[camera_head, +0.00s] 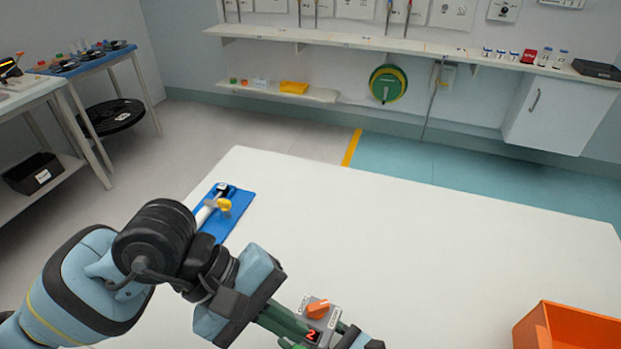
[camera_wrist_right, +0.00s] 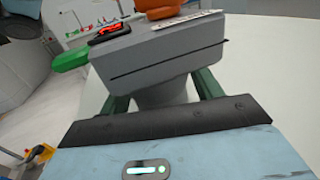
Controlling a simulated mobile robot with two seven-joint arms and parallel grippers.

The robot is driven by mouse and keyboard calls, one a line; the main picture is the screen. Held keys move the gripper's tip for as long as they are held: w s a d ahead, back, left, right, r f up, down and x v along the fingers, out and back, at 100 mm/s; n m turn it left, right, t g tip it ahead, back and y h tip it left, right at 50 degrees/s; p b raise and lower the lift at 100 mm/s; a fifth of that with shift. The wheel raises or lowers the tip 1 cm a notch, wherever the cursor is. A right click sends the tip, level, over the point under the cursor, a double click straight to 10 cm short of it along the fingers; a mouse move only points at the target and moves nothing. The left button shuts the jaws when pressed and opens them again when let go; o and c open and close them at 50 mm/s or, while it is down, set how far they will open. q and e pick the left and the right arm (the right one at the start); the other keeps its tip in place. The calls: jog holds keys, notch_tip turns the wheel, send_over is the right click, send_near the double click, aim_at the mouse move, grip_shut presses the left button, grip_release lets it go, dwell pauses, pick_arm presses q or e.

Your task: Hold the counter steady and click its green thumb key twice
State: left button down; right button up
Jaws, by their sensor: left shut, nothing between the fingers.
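The grey counter (camera_head: 323,327) is at the bottom of the head view, with an orange knob on top and a red display reading 2. In the right wrist view the counter (camera_wrist_right: 165,58) fills the upper middle, its green thumb key (camera_wrist_right: 72,58) sticking out at the left. My right gripper (camera_wrist_right: 165,98) has its green fingers on both sides of the counter's grey stem, shut on it. My left gripper (camera_head: 298,328) is shut and empty, its green fingers close beside the counter's left side. Whether they touch the key is hidden.
The white table (camera_head: 430,240) is mostly clear. A blue mat (camera_head: 235,213) with a white and yellow tool lies at its far left. An orange bin (camera_head: 560,330) stands at the right edge. Side tables and a wall shelf are farther away.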

jog(key=shift+o, duration=0.4)
jog(key=v, duration=1.2)
